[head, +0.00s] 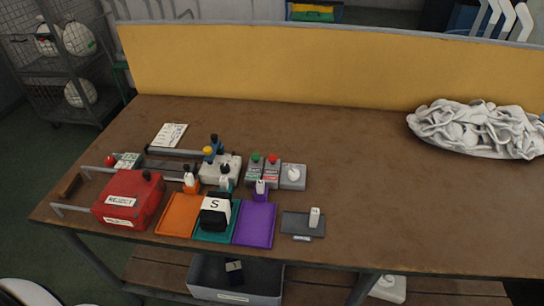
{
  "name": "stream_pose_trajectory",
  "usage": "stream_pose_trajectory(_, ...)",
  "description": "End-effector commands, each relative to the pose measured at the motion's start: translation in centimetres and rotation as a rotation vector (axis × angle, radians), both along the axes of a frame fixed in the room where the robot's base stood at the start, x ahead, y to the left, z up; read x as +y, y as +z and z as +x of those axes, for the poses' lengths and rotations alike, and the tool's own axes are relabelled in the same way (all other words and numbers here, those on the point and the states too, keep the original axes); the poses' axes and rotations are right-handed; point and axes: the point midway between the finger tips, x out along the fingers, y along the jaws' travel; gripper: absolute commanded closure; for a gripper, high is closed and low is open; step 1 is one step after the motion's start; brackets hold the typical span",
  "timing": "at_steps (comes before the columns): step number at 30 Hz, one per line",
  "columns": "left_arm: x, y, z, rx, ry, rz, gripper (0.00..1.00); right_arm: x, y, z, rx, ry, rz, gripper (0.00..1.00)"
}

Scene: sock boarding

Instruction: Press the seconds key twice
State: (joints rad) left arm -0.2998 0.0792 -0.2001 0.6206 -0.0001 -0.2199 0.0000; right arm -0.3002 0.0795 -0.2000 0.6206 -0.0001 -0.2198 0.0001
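Two small grey key boxes stand side by side near the table's middle left. I cannot tell from the lettering which one is the seconds key. Neither of my grippers is in view, and nothing touches these keys.
A red box (130,199) stands at the table's left. Orange (177,216), teal (205,236) and purple (254,225) trays line the front edge; a black block marked S (215,211) sits on the teal one. A white cloth heap (475,129) lies right. The table's middle right is clear.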

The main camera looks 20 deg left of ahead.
Motion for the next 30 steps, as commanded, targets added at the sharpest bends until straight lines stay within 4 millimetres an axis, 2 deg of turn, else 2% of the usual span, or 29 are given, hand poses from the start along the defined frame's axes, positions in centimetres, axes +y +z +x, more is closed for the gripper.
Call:
stream_pose_trajectory(1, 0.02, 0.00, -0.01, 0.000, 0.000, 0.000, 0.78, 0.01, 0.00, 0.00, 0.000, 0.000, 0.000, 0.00)
stream_pose_trajectory(5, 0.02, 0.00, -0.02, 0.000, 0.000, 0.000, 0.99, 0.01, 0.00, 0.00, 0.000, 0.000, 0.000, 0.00)
stream_pose_trajectory(6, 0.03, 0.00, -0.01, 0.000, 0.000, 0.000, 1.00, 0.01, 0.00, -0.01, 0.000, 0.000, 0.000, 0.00)
stream_pose_trajectory(30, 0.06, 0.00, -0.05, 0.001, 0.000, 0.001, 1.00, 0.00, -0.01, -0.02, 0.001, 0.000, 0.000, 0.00)
